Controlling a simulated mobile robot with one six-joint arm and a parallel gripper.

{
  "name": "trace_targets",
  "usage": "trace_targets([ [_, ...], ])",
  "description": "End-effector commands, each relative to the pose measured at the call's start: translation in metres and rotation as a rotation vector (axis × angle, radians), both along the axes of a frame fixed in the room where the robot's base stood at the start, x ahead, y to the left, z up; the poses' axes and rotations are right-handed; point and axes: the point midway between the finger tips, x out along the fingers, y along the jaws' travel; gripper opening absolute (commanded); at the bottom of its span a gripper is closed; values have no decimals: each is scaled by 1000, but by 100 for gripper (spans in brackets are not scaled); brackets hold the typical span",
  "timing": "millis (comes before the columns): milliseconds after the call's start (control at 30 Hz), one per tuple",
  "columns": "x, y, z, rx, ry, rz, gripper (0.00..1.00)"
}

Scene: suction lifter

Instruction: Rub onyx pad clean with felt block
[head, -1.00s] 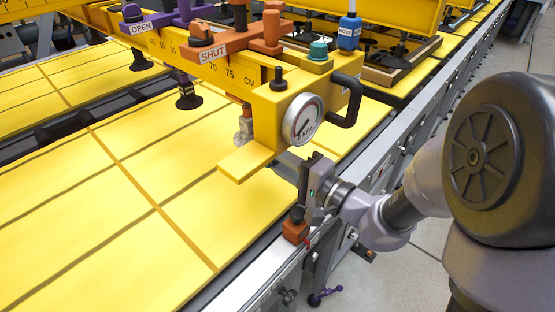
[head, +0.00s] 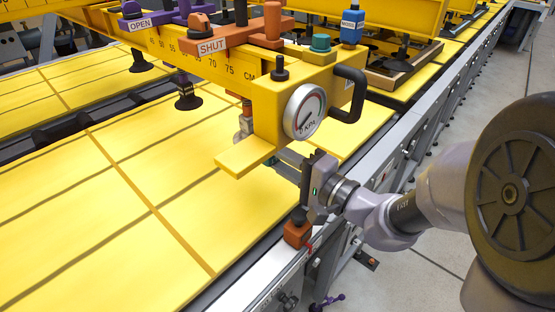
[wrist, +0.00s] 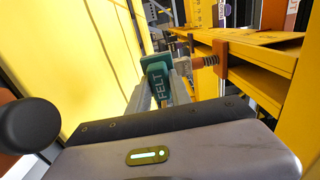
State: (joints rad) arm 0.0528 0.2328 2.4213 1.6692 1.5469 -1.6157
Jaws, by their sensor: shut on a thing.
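The teal felt block (wrist: 157,82), marked FELT, stands between my gripper's fingertips (wrist: 160,88) in the wrist view; the gripper is shut on it. In the head view my gripper (head: 286,160) reaches left, just beside and below the yellow end box (head: 293,97) with the gauge; the block is mostly hidden there. Black suction pads hang under the yellow beam: a nearer one (head: 187,101) and a farther one (head: 141,65). I cannot tell which of these dark pads is the onyx pad. The block is apart from both.
A yellow plate (head: 245,156) juts from the end box. An orange spring piece (wrist: 212,58) is right of the block. Yellow sheets (head: 110,220) lie flat and open at left.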

Motion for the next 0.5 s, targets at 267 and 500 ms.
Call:
trace_targets([
  [267, 26, -18, -1, -1, -2, -3, 0],
  [500, 15, -10, -2, 0, -1, 1, 0],
])
